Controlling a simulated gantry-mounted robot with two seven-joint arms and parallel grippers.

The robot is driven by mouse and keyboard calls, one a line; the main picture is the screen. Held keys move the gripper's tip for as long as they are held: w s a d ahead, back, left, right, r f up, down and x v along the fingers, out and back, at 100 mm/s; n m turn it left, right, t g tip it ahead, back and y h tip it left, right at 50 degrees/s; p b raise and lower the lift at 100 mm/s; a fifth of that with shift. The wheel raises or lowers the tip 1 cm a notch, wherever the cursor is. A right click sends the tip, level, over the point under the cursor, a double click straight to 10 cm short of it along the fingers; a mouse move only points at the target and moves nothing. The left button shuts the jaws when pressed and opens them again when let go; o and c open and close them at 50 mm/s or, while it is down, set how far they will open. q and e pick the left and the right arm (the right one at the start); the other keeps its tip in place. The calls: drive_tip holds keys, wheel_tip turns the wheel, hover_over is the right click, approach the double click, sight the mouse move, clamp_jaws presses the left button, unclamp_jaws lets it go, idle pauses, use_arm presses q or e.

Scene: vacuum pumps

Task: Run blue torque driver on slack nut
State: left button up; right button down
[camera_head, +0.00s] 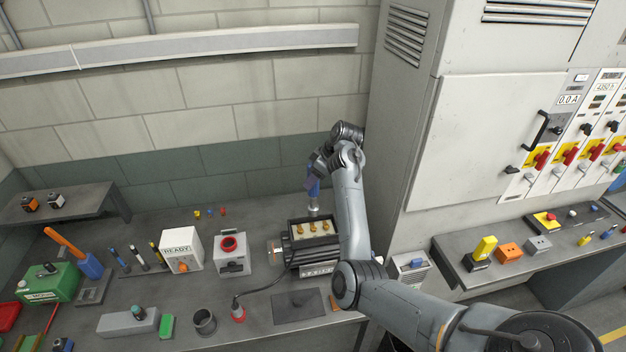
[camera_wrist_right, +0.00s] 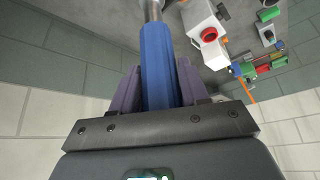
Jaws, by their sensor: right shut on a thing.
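My right gripper (camera_head: 313,181) is shut on the blue torque driver (camera_head: 314,190). In the right wrist view the driver's blue handle (camera_wrist_right: 158,66) sits between the two purple fingers, with its metal shank pointing away. In the head view the driver hangs roughly upright, its shank over the back of a dark pump box (camera_head: 300,262) on the bench. Several brass nuts (camera_head: 300,230) show in the box's open top. I cannot tell whether the driver tip touches a nut, nor which nut is slack. My left gripper is not in view.
Left of the pump box stand a grey box with a red ring (camera_head: 232,262) and a white READY box (camera_head: 182,250). Several upright drivers (camera_head: 136,258) stand further left. A tall grey cabinet (camera_head: 400,150) rises to the right. A dark mat (camera_head: 300,307) lies in front.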

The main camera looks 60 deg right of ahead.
sight(314, 191)
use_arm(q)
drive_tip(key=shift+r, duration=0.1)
use_arm(e)
drive_tip(key=shift+r, duration=0.1)
drive_tip(key=shift+r+p, duration=0.1)
drive_tip(key=shift+p, duration=0.3)
drive_tip(key=shift+f+b, duration=0.75)
drive_tip(key=shift+f, duration=0.75)
drive_tip(key=shift+f+b, duration=0.55)
drive_tip(key=shift+f, duration=0.75)
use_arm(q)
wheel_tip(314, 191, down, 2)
use_arm(e)
drive_tip(key=shift+f, duration=0.1)
drive_tip(key=shift+w+d+b, duration=0.1)
drive_tip(key=shift+w+b, duration=0.05)
drive_tip(key=shift+b, duration=0.2)
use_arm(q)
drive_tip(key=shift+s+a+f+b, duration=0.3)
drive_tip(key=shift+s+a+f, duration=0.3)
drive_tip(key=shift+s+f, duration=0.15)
use_arm(e)
drive_tip(key=shift+s+f, duration=0.2)
drive_tip(key=shift+f, duration=0.05)
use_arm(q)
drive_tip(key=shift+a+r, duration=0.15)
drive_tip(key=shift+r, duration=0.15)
use_arm(e)
drive_tip(key=shift+r, duration=0.1)
